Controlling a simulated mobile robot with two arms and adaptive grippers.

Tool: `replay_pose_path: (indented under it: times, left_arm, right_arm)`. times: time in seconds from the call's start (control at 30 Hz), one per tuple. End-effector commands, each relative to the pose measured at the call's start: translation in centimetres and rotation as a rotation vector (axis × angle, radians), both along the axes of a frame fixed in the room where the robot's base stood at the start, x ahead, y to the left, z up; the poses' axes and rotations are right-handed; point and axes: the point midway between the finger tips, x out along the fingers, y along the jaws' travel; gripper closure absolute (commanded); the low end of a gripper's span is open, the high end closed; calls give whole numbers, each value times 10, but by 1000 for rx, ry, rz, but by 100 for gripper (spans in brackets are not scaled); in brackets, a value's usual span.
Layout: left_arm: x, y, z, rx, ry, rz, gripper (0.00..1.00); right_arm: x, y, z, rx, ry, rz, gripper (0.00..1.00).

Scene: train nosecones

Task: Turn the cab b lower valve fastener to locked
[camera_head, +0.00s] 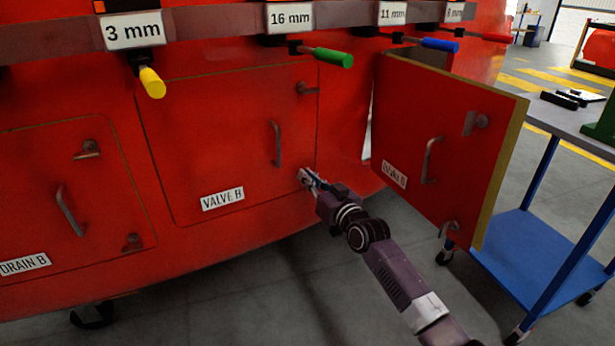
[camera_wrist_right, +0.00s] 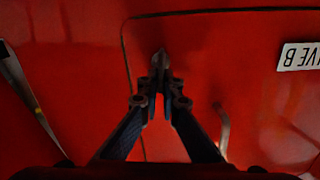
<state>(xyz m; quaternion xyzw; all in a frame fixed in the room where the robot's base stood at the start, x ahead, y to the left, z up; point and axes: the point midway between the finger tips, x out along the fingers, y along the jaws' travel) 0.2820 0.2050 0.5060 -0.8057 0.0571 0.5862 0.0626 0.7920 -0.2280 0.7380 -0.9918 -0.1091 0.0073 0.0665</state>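The VALVE B door (camera_head: 230,150) is closed flat in the red cab wall, with its label (camera_head: 222,199) at the bottom. Its upper fastener (camera_head: 306,88) sits at the top right corner. My right gripper (camera_head: 308,179) is at the door's lower right corner, over the lower fastener. In the right wrist view, the lower fastener (camera_wrist_right: 160,58) shows at the fingertips. The fingers (camera_wrist_right: 161,85) are close together on it, with a narrow gap behind the tips. The gripper mostly hides the fastener, so its exact angle is unclear. My left gripper is not in view.
The neighbouring door (camera_head: 440,140) stands open just right of my right gripper. DRAIN B door (camera_head: 70,200) is closed at left. Coloured-handled tools (camera_head: 333,57) hang above from a rail. A blue trolley (camera_head: 545,250) stands at right. Floor below the cab is clear.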

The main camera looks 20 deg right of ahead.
Motion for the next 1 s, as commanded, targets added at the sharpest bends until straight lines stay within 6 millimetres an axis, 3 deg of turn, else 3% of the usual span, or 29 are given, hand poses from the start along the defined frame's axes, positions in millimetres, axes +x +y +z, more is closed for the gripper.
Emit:
replay_pose_path:
  times: [0.2, 0.5, 1.0]
  left_arm:
    - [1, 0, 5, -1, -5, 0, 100]
    - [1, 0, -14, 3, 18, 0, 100]
    - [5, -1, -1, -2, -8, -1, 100]
  right_arm:
    - [1, -4, -1, 178, 41, -1, 100]
    - [2, -8, -4, 459, 104, -1, 100]
    - [3, -13, -11, 924, 208, -1, 100]
